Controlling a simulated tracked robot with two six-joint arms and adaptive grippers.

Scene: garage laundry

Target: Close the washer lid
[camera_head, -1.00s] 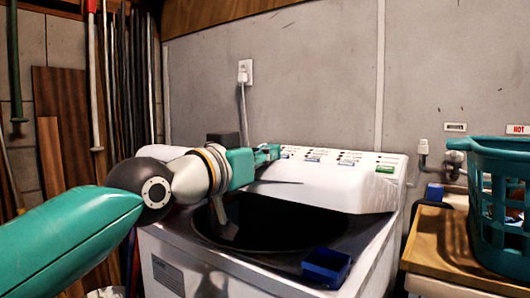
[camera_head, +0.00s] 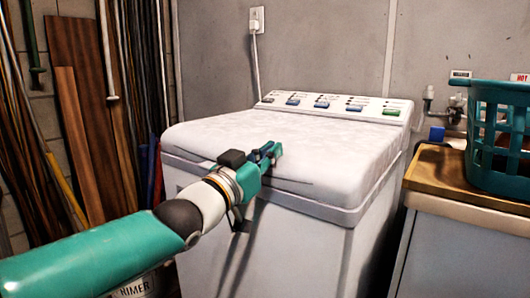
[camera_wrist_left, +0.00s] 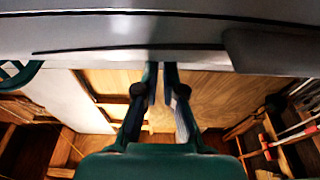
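The white washer (camera_head: 290,240) stands in the middle of the head view. Its broad white lid (camera_head: 270,145) lies down over the top, and the tub opening is hidden. My left gripper (camera_head: 271,152) is at the lid's front edge, toward the left; whether it touches is unclear. In the left wrist view its fingers (camera_wrist_left: 160,72) are close together with a narrow gap and nothing between them. The pale lid edge (camera_wrist_left: 130,38) spans the top of that view. My right gripper is in no view.
A teal basket (camera_head: 497,140) sits on a wooden-topped cabinet (camera_head: 440,175) at the right. The control panel (camera_head: 335,104) is behind the lid. Boards and poles (camera_head: 85,130) lean against the left wall. A small blue object (camera_head: 437,133) is by the taps.

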